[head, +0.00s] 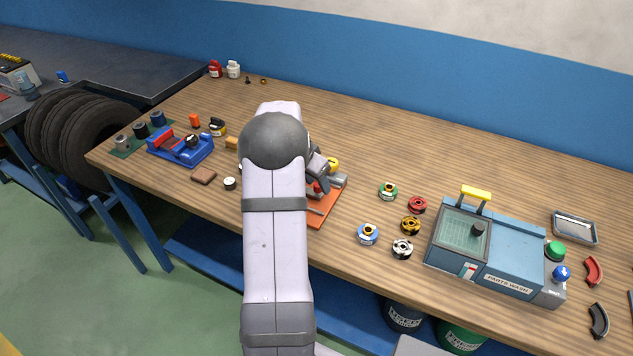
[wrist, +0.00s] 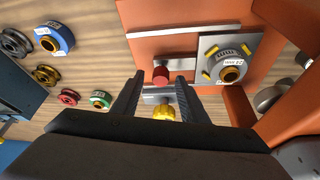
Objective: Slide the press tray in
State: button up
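The orange press (head: 324,211) stands on the bench, partly hidden behind my arm in the head view. In the wrist view its orange base (wrist: 205,15) carries a grey square plate (wrist: 207,84) with a round, brass-centred part (wrist: 232,72) on it. A red knob (wrist: 160,75) sits by a grey strip (wrist: 150,63), and a yellow knob (wrist: 164,113) lies nearer my palm. I cannot tell for sure which piece is the tray. My gripper (wrist: 159,77) is open, its fingers on either side of the red knob, with visible gaps. In the head view it is mostly hidden.
Several coloured spools (head: 410,225) stand right of the press. The blue parts washer (head: 515,262) is farther right. A blue fixture (head: 181,147), a brown block (head: 203,175) and small jars are on the left. The bench behind the spools is clear.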

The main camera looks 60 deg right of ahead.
jog(key=b+v, duration=0.2)
jog(key=v, duration=0.5)
jog(key=shift+r, duration=0.15)
jog(key=s+r+m+y+p, duration=0.1)
jog(key=s+r+p, duration=0.2)
jog(key=s+p, duration=0.3)
jog(key=w+f+n, duration=0.1)
jog(key=n, duration=0.1)
jog(key=w+f+n+t, duration=0.1)
jog(key=w+n, duration=0.1)
jog(key=w+f+n+t+h, duration=0.1)
jog(key=n, duration=0.2)
jog(key=shift+w+f, duration=0.15)
